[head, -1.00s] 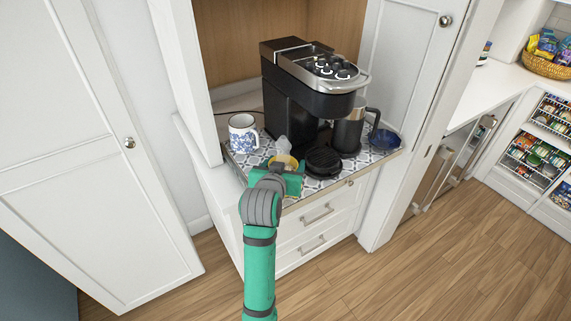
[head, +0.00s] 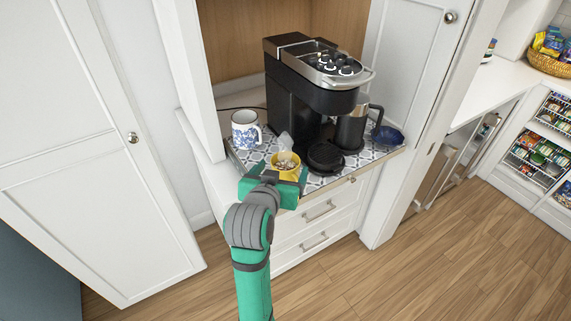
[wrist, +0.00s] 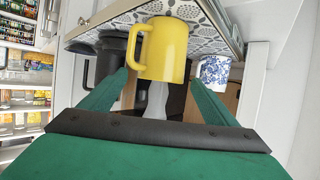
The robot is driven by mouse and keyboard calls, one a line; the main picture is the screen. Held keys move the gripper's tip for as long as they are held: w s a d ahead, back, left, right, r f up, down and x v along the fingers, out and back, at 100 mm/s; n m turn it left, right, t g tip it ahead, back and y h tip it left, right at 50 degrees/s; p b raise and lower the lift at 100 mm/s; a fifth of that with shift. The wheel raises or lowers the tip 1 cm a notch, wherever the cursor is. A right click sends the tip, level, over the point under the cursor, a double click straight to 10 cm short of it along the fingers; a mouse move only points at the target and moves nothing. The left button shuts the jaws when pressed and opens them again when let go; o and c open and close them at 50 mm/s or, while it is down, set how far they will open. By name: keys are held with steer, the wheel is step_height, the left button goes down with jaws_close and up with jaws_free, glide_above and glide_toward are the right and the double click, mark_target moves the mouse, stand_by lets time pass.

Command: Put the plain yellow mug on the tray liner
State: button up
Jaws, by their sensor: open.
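The plain yellow mug (head: 286,160) stands on the patterned tray liner (head: 325,183) near its front edge, with something pale and brownish inside its mouth. In the wrist view, which is upside down, the yellow mug (wrist: 168,48) has its handle to the left and its base at the liner (wrist: 206,43). My gripper (head: 279,182) is open, just on the near side of the mug. In the wrist view the fingers of my gripper (wrist: 159,76) point toward the mug, one on each side, with a gap visible. The head view hides the fingertips.
A blue-and-white patterned mug (head: 245,130) stands at the liner's back left. A small translucent bottle (head: 285,141) is right behind the yellow mug. The black coffee maker (head: 300,95) and a dark blue bowl (head: 387,137) stand to the right. A cabinet wall bounds the left.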

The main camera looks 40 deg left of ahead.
steer(key=shift+v, duration=1.8)
